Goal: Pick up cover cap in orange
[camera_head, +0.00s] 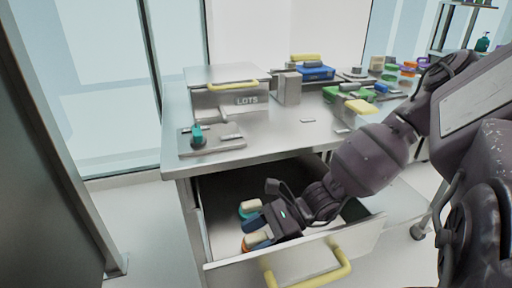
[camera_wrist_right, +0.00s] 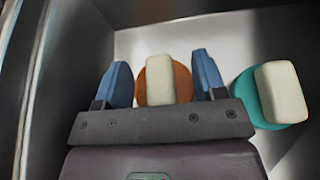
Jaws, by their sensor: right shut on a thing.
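The orange cover cap (camera_head: 245,246) lies low in the open drawer, an orange disc with a cream block on top. My right gripper (camera_head: 254,227) reaches down into the drawer with its blue fingers on either side of this cap. In the right wrist view, the orange cap (camera_wrist_right: 182,82) sits between the two blue fingers of the right gripper (camera_wrist_right: 165,82), which is shut on it. A teal cap with a cream top (camera_head: 247,208) lies beside it, outside the fingers. It also shows in the right wrist view as the teal cap (camera_wrist_right: 243,98). My left gripper is not in view.
The drawer front (camera_head: 225,272) has a yellow handle (camera_head: 310,272). The drawer walls stand close around the gripper.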

